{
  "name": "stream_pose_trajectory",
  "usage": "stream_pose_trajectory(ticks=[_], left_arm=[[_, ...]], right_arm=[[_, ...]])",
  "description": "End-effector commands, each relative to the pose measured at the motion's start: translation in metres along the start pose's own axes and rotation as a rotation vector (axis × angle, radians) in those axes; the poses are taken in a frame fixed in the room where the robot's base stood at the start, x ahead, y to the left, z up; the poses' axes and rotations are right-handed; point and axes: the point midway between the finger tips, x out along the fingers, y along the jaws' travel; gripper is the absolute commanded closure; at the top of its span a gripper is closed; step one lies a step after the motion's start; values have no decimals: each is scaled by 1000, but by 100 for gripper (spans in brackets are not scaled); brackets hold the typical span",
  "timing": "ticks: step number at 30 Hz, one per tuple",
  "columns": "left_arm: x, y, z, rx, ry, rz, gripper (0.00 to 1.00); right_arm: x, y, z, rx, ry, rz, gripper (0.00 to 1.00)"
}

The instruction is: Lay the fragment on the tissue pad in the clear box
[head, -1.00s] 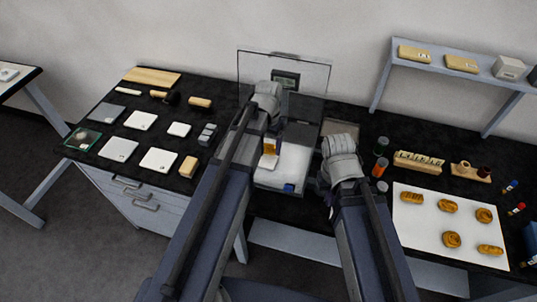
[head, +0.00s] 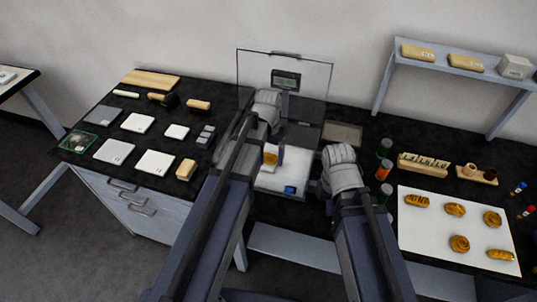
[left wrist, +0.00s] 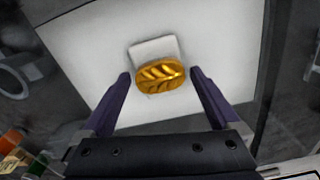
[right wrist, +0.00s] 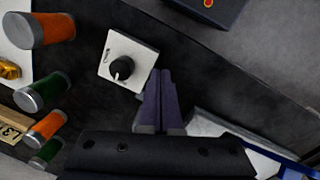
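A gold fragment with a leaf pattern (left wrist: 160,75) lies by a small white square (left wrist: 152,48) on a white surface, overlapping it in the left wrist view. My left gripper (left wrist: 160,76) is open, with a finger on each side of the fragment and small gaps showing. In the head view the fragment (head: 271,158) shows only in part beside my left arm. My right gripper (right wrist: 165,72) has its fingers together, empty, over the dark table. A clear box with greenish edges (head: 62,147) stands at the far left; a pale round pad (head: 80,141) seems to be inside.
A clear panel (head: 314,85) stands upright behind the white surface, with a small display (head: 286,79). Several pale squares lie left. A white sheet (head: 430,235) with several gold pieces and some capped jars (head: 384,169) are right. A black knob (right wrist: 122,68) is near my right gripper.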

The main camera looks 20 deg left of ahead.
Motion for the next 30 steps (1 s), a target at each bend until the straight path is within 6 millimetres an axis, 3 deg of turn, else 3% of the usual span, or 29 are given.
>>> stream_pose_trajectory(ticks=[14,20,30], left_arm=[[-8,0,0,0,0,0,0],[-29,0,0,0,0,0,0],[-80,0,0,0,0,0,0]], right_arm=[[-8,1,0,0,0,0,100],[-28,3,2,0,0,0,100],[-80,8,5,-1,0,0,100]])
